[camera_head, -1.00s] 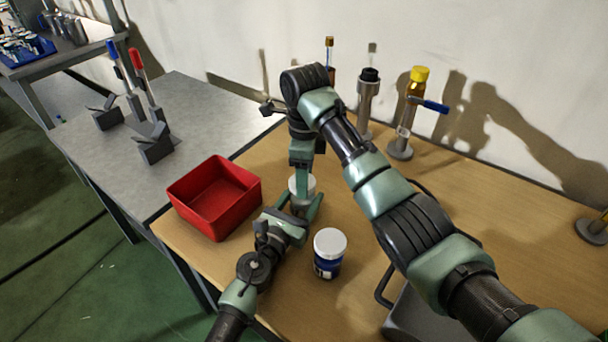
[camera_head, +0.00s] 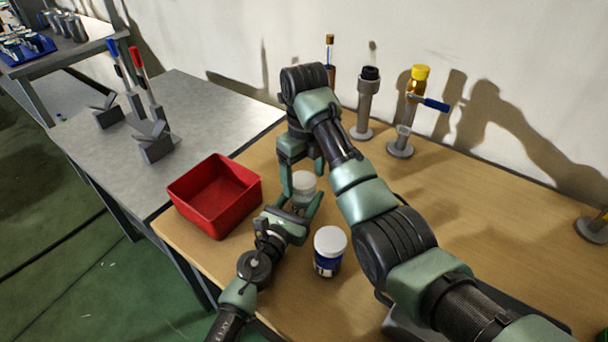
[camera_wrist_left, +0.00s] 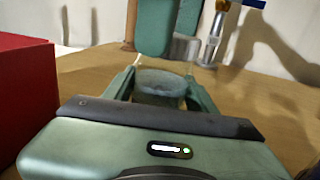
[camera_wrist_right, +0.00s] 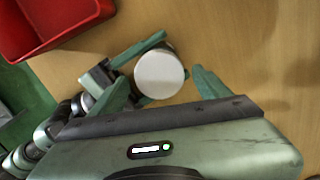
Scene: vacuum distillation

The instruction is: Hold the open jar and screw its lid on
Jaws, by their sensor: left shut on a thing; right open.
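A jar (camera_head: 303,195) stands on the wooden table with a round white lid (camera_head: 304,181) on its top; how tightly the lid sits cannot be told. My left gripper (camera_head: 299,205) is shut around the jar's body from the near side. The left wrist view shows the jar (camera_wrist_left: 160,86) between its fingers, lid in shadow. My right gripper (camera_head: 303,170) hangs over the jar, open, fingers apart. In the right wrist view the white lid (camera_wrist_right: 160,73) lies between and beyond its fingertips, with gaps beside it. The arms hide part of the jar.
A second jar (camera_head: 330,262) with white lid and blue label stands close, right of the left gripper. A red bin (camera_head: 185,208) stands to the left. Stands with a yellow-capped bottle (camera_head: 416,85) and a dark-topped post (camera_head: 365,108) are behind. The table's right side is mostly clear.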

